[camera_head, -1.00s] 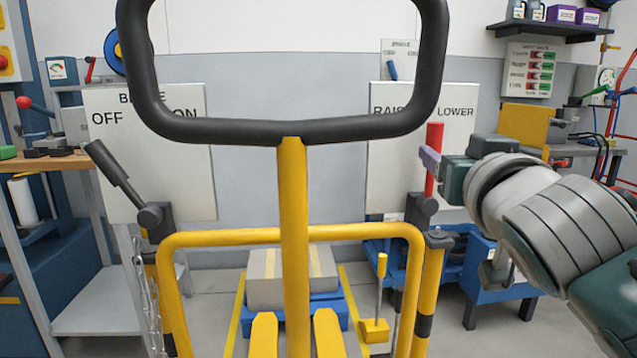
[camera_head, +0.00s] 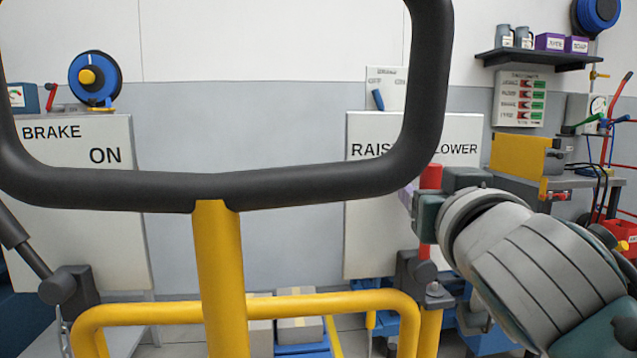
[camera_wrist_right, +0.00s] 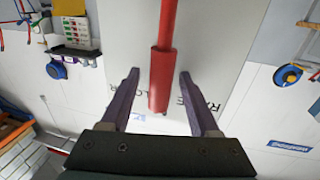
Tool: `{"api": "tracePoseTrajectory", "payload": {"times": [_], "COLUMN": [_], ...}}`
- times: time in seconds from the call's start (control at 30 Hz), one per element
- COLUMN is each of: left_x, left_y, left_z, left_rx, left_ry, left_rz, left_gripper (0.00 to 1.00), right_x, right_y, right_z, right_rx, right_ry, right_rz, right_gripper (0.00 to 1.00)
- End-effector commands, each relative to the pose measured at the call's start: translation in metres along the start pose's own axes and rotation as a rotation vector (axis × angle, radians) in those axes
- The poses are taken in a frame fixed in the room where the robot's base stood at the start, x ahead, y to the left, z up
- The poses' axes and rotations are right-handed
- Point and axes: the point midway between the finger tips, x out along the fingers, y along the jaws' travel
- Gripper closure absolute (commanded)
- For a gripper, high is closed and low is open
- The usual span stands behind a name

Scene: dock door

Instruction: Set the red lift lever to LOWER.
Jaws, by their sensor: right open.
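The red lift lever (camera_head: 431,177) stands close to upright on its dark pivot (camera_head: 416,278), in front of the white RAISE/LOWER board (camera_head: 375,215). Its middle is partly hidden behind my right gripper (camera_head: 410,200) in the head view. In the right wrist view, the lever's red grip (camera_wrist_right: 159,80) lies between the two spread purple fingers of my right gripper (camera_wrist_right: 158,76). Gaps show on both sides of the grip, so the fingers appear apart from it. My left gripper is not in view.
A black loop handle (camera_head: 290,188) on a yellow post (camera_head: 218,270) stands close in front. A yellow rail (camera_head: 270,308) runs below. The dark brake lever (camera_head: 25,250) is at left. A grey bench (camera_head: 580,187) stands at right.

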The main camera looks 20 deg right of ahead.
Motion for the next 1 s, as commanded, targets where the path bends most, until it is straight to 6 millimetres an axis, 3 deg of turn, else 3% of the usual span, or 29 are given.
{"api": "tracePoseTrajectory", "payload": {"times": [0.1, 0.63, 1.0], "left_x": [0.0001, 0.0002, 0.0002], "left_y": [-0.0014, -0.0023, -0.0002], "left_z": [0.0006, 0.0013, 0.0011], "left_rx": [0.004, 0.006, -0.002], "left_ry": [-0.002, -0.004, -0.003], "left_rz": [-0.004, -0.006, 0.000], "left_gripper": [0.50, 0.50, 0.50], "right_x": [0.0000, 0.0002, 0.0002], "right_y": [-0.0001, 0.0000, 0.0000], "right_z": [0.0001, 0.0000, 0.0002], "right_rx": [0.000, 0.000, 0.000], "right_ry": [0.000, 0.000, 0.000], "right_rz": [0.000, 0.000, 0.000], "right_gripper": [0.40, 1.00, 1.00]}}
